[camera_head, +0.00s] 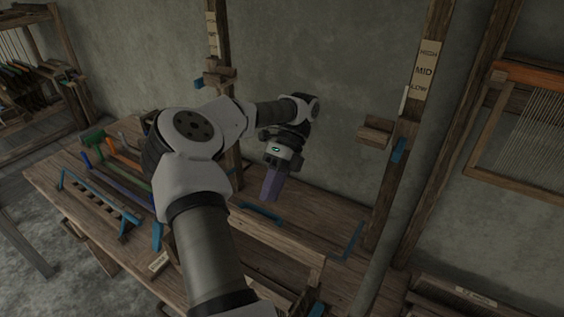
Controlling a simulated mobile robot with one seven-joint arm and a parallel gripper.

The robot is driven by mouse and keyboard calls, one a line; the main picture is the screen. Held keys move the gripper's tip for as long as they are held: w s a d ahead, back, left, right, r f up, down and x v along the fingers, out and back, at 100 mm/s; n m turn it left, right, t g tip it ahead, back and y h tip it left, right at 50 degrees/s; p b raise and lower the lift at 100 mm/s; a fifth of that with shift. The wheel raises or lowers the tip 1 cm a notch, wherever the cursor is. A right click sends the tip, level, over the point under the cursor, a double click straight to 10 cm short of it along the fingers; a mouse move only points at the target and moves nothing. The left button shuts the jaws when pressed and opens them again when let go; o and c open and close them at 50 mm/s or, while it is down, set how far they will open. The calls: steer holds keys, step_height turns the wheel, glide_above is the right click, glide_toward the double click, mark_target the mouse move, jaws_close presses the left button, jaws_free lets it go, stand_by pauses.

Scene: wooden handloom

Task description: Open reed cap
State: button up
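My gripper (270,197) points down over the loom's wooden bench, near the middle of the picture. Its purple-grey fingers look like one block from here, so the gap between them cannot be made out. A blue handle-like bar (261,212) lies on the wood just below and left of the fingertips; I cannot tell whether they touch. A pale wooden beam (285,240) runs below it toward the lower right. Which piece is the reed cap is not clear. My arm hides the left part of this area.
A post at right carries a HIGH, MID, LOW label (425,70) and a wooden block (375,134). A similar post (222,50) stands behind my arm. A blue-ended rack (100,203) and several coloured tools (122,178) lie at left. A strung frame (528,125) hangs at right.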

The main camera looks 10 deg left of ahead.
steer(key=p+v, duration=0.3)
steer(key=v, duration=0.7)
steer(key=shift+r, duration=0.2)
